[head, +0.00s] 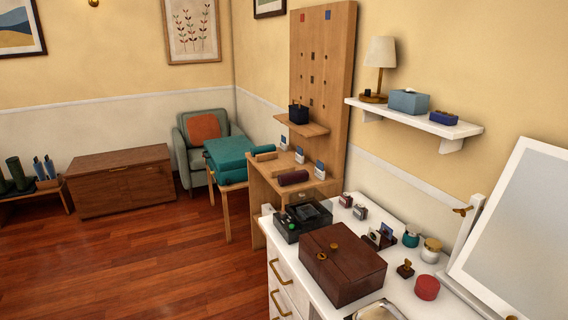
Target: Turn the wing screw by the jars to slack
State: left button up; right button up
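A brass wing screw (462,210) sits on the white post (466,229) at the left side of the tilted mirror (523,225). Its wings look roughly level, but it is small and its exact angle is hard to tell. Near it on the white dresser top stand a teal jar (411,238), a white jar with a gold lid (431,250) and a round red jar (427,287). Neither of my grippers shows in the head view.
On the white dresser (384,279) stand a dark wooden box (342,263), a black box (302,221) and a small brass-knobbed piece (405,268). A wall shelf (413,117) with a lamp (379,65) hangs above. The wooden floor (150,250) at left is open.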

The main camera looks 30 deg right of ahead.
aim_at(463, 211)
jog(key=i+z, duration=0.45)
jog(key=i+j+z, duration=0.2)
jog(key=z, duration=0.25)
jog(key=i+j+z, duration=0.3)
jog(key=z, duration=0.2)
